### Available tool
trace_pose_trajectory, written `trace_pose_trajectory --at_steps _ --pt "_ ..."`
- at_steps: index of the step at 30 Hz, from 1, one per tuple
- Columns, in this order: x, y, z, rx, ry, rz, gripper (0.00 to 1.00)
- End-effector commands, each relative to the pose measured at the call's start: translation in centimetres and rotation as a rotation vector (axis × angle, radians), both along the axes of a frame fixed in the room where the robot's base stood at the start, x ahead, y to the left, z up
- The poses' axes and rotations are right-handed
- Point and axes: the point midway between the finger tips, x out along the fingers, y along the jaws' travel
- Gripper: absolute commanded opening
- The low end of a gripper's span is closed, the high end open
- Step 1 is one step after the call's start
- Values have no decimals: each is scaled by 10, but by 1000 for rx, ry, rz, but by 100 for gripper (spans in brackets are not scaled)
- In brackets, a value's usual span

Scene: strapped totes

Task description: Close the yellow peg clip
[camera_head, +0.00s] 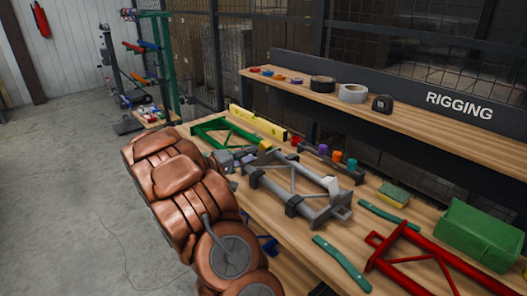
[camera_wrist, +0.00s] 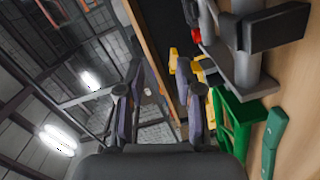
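My gripper (camera_head: 232,160) is over the bench near the green frame in the head view. In the wrist view my gripper (camera_wrist: 160,98) has its two fingers well apart with nothing between the tips. A yellow shape (camera_wrist: 183,72) shows just beyond the right-hand finger, partly hidden by it; I cannot tell whether it is the yellow peg clip or the long yellow bar. No yellow peg clip is clearly visible in the head view, where my arm hides part of the bench.
The wooden bench holds a green frame (camera_head: 215,132), a long yellow bar (camera_head: 258,122), a grey frame (camera_head: 295,183), a red frame (camera_head: 411,252) and a green box (camera_head: 478,235). Small coloured pieces, including a purple one (camera_head: 323,149), stand behind the grey frame. A shelf (camera_head: 430,126) overhangs the back.

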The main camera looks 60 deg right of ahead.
Motion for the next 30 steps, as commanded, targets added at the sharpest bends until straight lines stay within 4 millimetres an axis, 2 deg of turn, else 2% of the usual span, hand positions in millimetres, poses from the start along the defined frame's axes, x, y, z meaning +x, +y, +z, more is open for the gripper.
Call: trace_pose_trajectory --at_steps 1,6,9,14,24,30 --pt "7 -7 -9 -20 0 13 35" --pt "24 -20 -17 -71 -17 52 35" --pt "27 -24 -19 -82 -22 61 35" --pt "23 -39 -19 -83 -21 61 35" --pt "10 -84 -18 -80 -22 61 35" --pt "7 -96 -19 -82 -22 63 35"
